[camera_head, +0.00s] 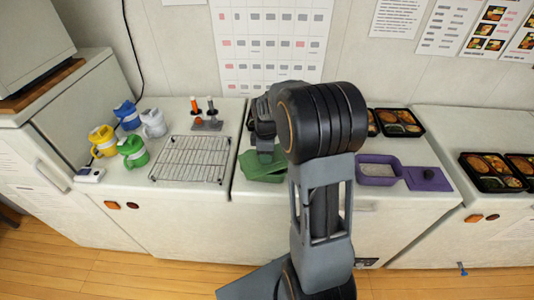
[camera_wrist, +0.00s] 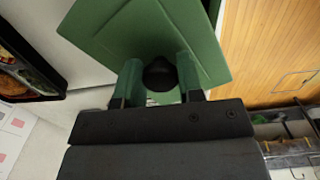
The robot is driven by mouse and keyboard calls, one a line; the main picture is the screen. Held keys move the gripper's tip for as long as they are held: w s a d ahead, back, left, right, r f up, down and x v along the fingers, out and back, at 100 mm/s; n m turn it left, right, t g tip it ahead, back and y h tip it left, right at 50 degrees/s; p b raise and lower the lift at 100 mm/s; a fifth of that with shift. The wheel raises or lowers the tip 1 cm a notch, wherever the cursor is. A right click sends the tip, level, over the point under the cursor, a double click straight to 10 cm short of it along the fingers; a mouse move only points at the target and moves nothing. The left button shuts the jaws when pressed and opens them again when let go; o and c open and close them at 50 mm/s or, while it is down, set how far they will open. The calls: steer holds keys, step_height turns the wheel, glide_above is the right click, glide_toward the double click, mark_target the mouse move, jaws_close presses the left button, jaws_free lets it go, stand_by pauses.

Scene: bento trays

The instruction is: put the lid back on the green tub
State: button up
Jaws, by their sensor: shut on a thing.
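In the wrist view the green lid (camera_wrist: 200,45) is a flat plate with a dark round knob (camera_wrist: 159,74). My gripper (camera_wrist: 160,80) is shut on the knob, with one finger on each side. In the head view my gripper (camera_head: 265,152) is at the left part of the right-hand counter, partly hidden by my arm. Green surfaces of the tub and lid (camera_head: 262,172) show just below it. A darker green edge, probably the green tub (camera_wrist: 213,8), shows behind the lid in the wrist view. I cannot tell whether lid and tub touch.
A purple tub (camera_head: 379,180) and its purple lid (camera_head: 428,182) stand right of my arm. Black food trays (camera_head: 402,133) lie behind them. A wire rack (camera_head: 190,160) and several coloured mugs (camera_head: 133,153) are left. The counter's front edge is close to the green tub.

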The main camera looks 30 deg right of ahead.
steer(key=shift+f, duration=0.1)
stand_by(0.7)
steer(key=o, duration=1)
steer(key=shift+o, duration=0.4)
steer(key=o, duration=0.4)
steer(key=shift+r+p, duration=2.65)
steer(key=shift+r, duration=0.9)
